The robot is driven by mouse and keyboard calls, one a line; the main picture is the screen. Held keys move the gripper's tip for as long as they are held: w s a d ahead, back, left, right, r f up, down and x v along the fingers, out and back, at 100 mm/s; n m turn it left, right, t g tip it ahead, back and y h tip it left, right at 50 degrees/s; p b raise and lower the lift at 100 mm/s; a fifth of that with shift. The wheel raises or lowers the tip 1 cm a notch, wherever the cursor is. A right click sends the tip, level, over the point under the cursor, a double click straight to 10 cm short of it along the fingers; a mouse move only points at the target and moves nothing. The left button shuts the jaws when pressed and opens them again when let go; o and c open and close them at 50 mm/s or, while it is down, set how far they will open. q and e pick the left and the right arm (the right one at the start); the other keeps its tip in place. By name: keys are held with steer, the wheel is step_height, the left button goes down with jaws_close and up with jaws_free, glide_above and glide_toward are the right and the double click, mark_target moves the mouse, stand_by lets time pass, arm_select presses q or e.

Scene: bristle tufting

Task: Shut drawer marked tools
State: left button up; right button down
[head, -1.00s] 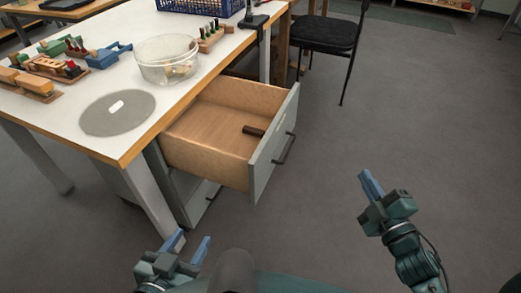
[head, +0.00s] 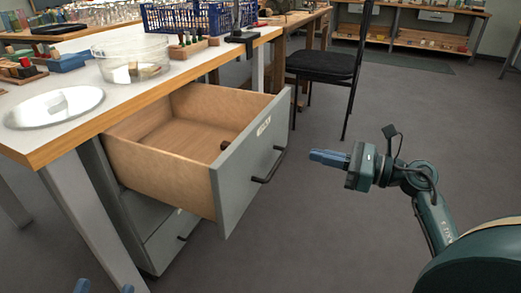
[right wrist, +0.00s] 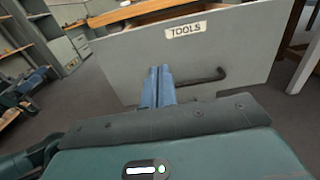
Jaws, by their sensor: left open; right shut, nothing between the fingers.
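The drawer marked tools stands pulled out from under the workbench; its grey front (head: 236,185) shows in the head view. In the right wrist view the front (right wrist: 240,45) fills the upper middle, with a "TOOLS" label (right wrist: 187,30) and a dark bar handle (right wrist: 205,79). A dark brown item (head: 227,144) lies inside the drawer. My right gripper (head: 312,156) is shut and empty, pointing at the front from the right with a gap in the head view. My left gripper (head: 104,287) is open at the bottom edge, mostly cut off.
The white workbench (head: 20,140) holds a round clear tub (head: 130,65), a shiny disc (head: 52,108) and a blue crate (head: 190,18). A lower drawer (head: 170,240) sits beneath the open one. A black chair (head: 325,65) stands behind. The floor to the right is clear.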

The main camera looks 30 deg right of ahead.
steer(key=b, duration=0.2)
glide_toward(254, 141)
steer(key=x, duration=0.5)
steer(key=shift+w, duration=0.2)
steer(key=shift+w+a, duration=0.4)
steer(key=shift+w, duration=0.1)
arm_select(q)
steer(key=shift+w+r+m+t+h, duration=0.2)
steer(key=shift+r+m+h, duration=0.05)
steer(key=shift+r, duration=0.15)
steer(key=shift+w+r+m+t+h, duration=0.15)
steer(key=shift+r+m+t+h, duration=0.1)
steer(key=shift+r, duration=0.15)
arm_select(e)
steer(key=shift+w+a, duration=0.1)
arm_select(q)
steer(key=shift+r, duration=0.1)
